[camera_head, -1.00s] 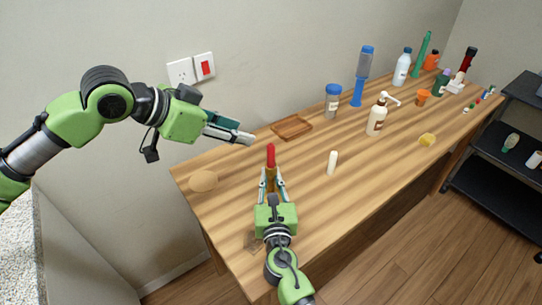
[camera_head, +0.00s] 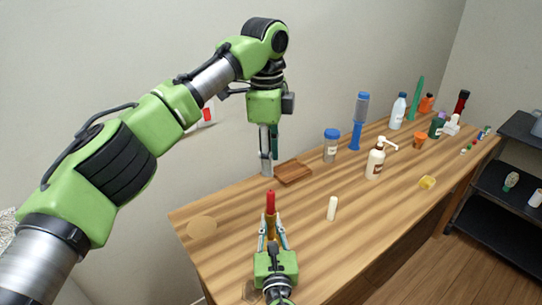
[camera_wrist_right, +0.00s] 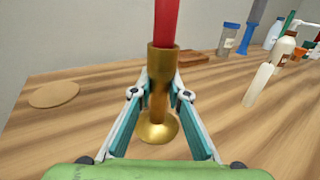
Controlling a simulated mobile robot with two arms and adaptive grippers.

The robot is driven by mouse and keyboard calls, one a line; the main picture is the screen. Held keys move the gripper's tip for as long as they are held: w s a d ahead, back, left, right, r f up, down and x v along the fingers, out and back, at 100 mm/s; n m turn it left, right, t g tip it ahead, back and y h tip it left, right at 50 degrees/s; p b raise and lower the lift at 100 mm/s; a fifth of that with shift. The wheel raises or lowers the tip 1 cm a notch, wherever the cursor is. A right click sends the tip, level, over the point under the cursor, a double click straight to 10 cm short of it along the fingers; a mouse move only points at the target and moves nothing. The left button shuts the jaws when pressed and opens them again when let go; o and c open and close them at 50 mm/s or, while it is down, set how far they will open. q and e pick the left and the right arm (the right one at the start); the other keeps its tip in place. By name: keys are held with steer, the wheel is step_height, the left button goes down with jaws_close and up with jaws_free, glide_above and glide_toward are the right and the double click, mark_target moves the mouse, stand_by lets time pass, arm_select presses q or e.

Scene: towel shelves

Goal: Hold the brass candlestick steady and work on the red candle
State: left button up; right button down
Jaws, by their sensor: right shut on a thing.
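The red candle (camera_head: 270,202) stands upright in the brass candlestick (camera_head: 271,232). In the right wrist view the red candle (camera_wrist_right: 166,22) rises from the cup of the brass candlestick (camera_wrist_right: 157,128), whose round base is on the table. My right gripper (camera_head: 271,227) is shut on the candlestick's stem, one finger on each side. My left gripper (camera_head: 267,168) points down above and behind the candle, near the wooden tray. Its fingers are seen edge-on, so I cannot tell how far apart they are. It is apart from the candle.
A white candle (camera_head: 332,208) stands to the right of the candlestick. A round cork-coloured disc (camera_head: 202,228) lies at the left. A wooden tray (camera_head: 293,172) lies behind.

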mark_target(271, 191)
arm_select(q)
steer(key=shift+s+d, duration=0.1)
steer(key=shift+s, duration=0.2)
step_height(271, 191, down, 12)
steer(key=shift+r, duration=0.2)
jaws_close()
stand_by(0.4)
steer(key=shift+r, duration=3)
steer(key=shift+r, duration=0.1)
